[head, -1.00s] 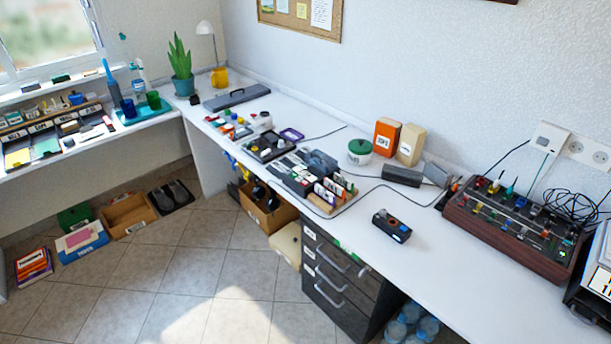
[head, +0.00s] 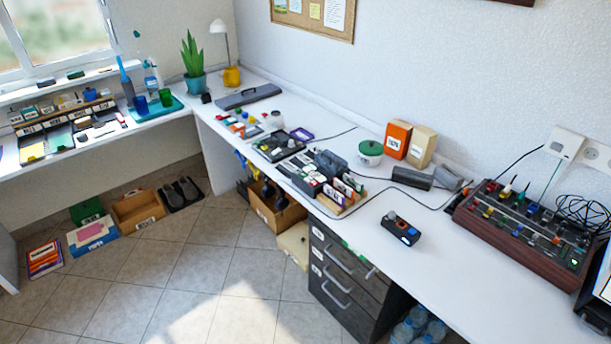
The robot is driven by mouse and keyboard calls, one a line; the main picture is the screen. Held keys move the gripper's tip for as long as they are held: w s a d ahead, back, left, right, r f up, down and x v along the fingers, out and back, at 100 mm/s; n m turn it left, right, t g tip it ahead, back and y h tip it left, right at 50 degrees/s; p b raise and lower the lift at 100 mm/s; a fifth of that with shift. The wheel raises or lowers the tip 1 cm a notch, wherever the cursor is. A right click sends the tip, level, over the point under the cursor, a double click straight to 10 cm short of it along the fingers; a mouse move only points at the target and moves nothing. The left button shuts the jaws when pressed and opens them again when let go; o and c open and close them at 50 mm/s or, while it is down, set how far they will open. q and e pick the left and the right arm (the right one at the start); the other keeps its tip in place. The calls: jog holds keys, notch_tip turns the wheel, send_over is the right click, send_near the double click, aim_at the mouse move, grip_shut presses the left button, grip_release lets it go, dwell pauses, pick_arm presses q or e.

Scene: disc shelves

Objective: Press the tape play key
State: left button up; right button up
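I cannot pick out a tape play key for certain at this size. A small black device (head: 401,229) with an orange-brown round part and a blue patch lies alone on the white desk (head: 440,265), right of centre. A wooden-sided control panel (head: 525,232) with several coloured knobs and small keys stands at the right of the desk. Its key labels are too small to read. Neither of my grippers is in view.
Boxes of discs (head: 335,190), a green-lidded pot (head: 370,153), an orange box (head: 396,139) and a beige box (head: 421,147) stand along the desk. Drawers (head: 345,275) are below. The tiled floor (head: 190,270) is clear in front, with a cardboard box (head: 275,210) by the desk.

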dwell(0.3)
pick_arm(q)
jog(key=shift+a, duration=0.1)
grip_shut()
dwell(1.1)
